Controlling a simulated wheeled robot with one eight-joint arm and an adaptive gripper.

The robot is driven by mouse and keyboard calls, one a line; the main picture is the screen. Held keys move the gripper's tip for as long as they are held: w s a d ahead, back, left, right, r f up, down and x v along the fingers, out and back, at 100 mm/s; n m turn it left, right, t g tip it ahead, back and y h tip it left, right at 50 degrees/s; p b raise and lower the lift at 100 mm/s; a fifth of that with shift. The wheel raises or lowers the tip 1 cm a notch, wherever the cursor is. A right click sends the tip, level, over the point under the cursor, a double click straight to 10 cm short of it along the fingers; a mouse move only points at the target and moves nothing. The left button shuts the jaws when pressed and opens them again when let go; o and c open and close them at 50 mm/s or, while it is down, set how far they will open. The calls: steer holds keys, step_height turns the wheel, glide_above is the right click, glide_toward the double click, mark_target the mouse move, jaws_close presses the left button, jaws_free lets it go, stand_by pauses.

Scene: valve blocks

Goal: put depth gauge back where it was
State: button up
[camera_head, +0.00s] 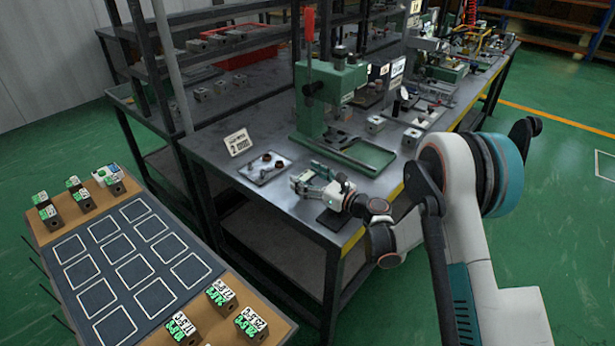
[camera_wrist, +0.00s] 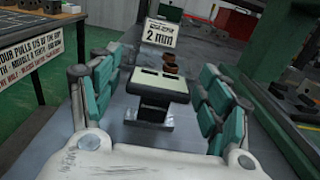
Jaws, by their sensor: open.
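My gripper (camera_head: 309,176) is open and empty over the near end of the grey workbench (camera_head: 225,140). In the wrist view its teal fingers (camera_wrist: 158,72) stand wide apart. The dark plate shows under my gripper in the head view (camera_head: 331,219). I cannot tell for sure whether this block is the depth gauge. A light tray (camera_head: 262,172) with small brown round parts lies just beyond my gripper, below a "2" sign (camera_head: 238,142).
A green press (camera_head: 325,95) stands on the bench behind my gripper. Small metal blocks (camera_head: 376,124) and other tools lie farther back. A board (camera_head: 118,235) with white squares and several labelled blocks is at lower left. A dark rack (camera_head: 150,60) stands behind.

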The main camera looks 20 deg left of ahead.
steer(key=shift+s+f, duration=0.2)
steer(key=shift+f, duration=0.1)
steer(key=p+v, duration=0.1)
steer(key=v, duration=0.7)
steer(key=r+p+v, duration=0.1)
steer(key=v, duration=0.2)
steer(key=shift+d+p, duration=0.35)
steer(key=shift+d, duration=0.15)
